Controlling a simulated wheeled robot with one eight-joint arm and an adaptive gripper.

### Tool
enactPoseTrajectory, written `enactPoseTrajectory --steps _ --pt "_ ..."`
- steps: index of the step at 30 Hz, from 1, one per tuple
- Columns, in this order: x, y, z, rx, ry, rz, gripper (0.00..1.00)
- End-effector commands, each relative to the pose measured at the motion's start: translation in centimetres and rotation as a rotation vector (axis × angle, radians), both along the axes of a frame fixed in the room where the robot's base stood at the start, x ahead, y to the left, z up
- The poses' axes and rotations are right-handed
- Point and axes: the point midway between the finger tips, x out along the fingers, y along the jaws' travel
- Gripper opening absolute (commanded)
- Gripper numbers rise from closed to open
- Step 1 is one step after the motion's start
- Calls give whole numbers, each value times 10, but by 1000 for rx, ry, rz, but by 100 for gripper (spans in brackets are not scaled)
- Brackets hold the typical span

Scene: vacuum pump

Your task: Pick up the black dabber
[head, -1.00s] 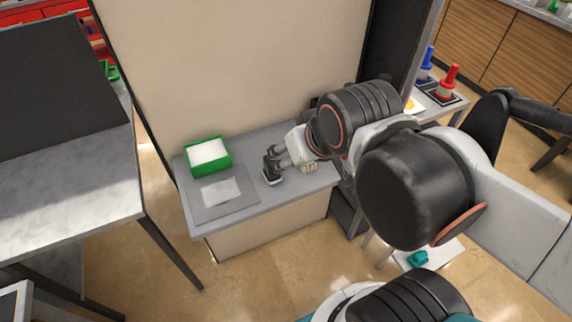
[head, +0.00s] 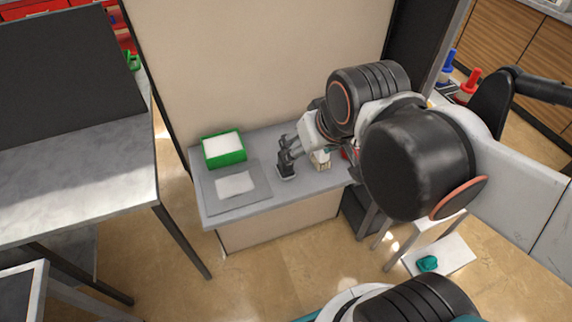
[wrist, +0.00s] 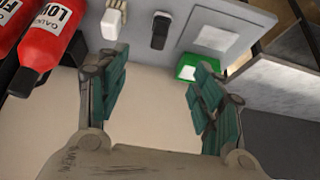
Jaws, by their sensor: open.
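The black dabber (wrist: 160,30) is a dark upright-looking piece on the grey bench, near the top middle of the wrist view. In the head view only part of it (head: 287,173) shows, just below my fingers. My gripper (wrist: 160,65) is open, with its green-padded fingers wide apart and nothing between them. In the head view my gripper (head: 286,151) hangs close to the dabber and overlaps its upper part. The wrist view shows the dabber beyond the fingertips, apart from both fingers.
A cream block (head: 320,160) stands right of the dabber. A green box with white contents (head: 224,150) and a grey mat with a white sheet (head: 252,196) lie left. Red bottles (wrist: 50,45) show at the wrist view's left. The backing panel (head: 240,60) rises behind the bench.

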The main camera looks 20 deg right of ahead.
Motion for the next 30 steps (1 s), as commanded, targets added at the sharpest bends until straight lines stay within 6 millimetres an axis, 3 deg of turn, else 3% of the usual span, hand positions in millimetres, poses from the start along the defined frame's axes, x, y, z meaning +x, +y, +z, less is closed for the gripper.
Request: enactPoseTrajectory --steps 4,11,21,30 --pt "24 1 5 1 89 1 61" --pt "60 2 -4 1 234 1 61" --pt "111 3 -39 0 443 0 61" --pt "131 4 -67 0 549 0 61"
